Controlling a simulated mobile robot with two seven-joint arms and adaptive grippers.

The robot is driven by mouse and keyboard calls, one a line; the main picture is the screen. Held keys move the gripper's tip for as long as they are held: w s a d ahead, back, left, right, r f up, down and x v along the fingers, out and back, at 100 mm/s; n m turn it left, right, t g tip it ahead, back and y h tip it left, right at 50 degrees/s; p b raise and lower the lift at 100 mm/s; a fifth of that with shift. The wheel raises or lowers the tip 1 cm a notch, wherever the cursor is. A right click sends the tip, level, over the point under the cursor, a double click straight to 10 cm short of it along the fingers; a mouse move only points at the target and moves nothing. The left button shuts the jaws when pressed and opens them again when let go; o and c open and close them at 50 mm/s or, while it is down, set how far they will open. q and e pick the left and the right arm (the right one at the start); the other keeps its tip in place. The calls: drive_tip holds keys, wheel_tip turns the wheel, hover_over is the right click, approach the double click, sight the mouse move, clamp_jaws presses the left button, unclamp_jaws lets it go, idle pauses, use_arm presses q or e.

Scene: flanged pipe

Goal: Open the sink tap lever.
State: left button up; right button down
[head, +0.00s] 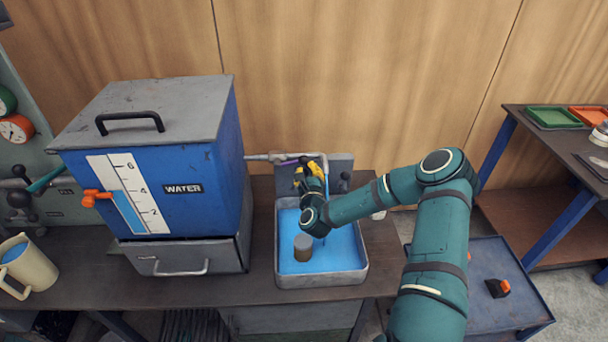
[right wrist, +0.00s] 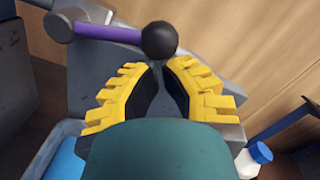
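The tap lever is purple; in the right wrist view a purple bar (right wrist: 105,33) runs across the top, with a dark round knob (right wrist: 159,40) at its right end. In the head view a bit of purple (head: 290,162) shows on the pipe behind the sink (head: 283,281). My left gripper is not in view.
The blue water tank (head: 195,170) stands left of the sink. A brown cylinder (head: 303,247) stands in the blue water. A jug (head: 28,265) is at the far left. A blue-capped white bottle (right wrist: 255,157) shows at the right wrist view's lower right.

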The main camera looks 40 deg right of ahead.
sight(307, 161)
wheel_tip(307, 161, up, 3)
drive_tip(key=n, duration=0.2)
drive_tip(key=n+p, duration=0.1)
drive_tip(key=n, duration=0.1)
drive_tip(key=shift+w+a+r, duration=0.1)
drive_tip(key=shift+a+r, duration=0.05)
drive_tip(key=r+n, duration=0.1)
drive_tip(key=n, duration=0.1)
drive_tip(key=shift+w+a+r+n, duration=0.2)
drive_tip(key=shift+a+r+n, duration=0.1)
drive_tip(key=shift+r, duration=0.05)
drive_tip(key=shift+w+a+r+n+y, duration=0.15)
drive_tip(key=shift+a+r+n, duration=0.2)
drive_tip(key=shift+n, duration=0.3)
drive_tip(key=shift+w+a+r+n+y, duration=0.1)
drive_tip(key=shift+a+r+n+y, duration=0.05)
drive_tip(key=shift+r+n, duration=0.4)
drive_tip(key=shift+f, duration=0.1)
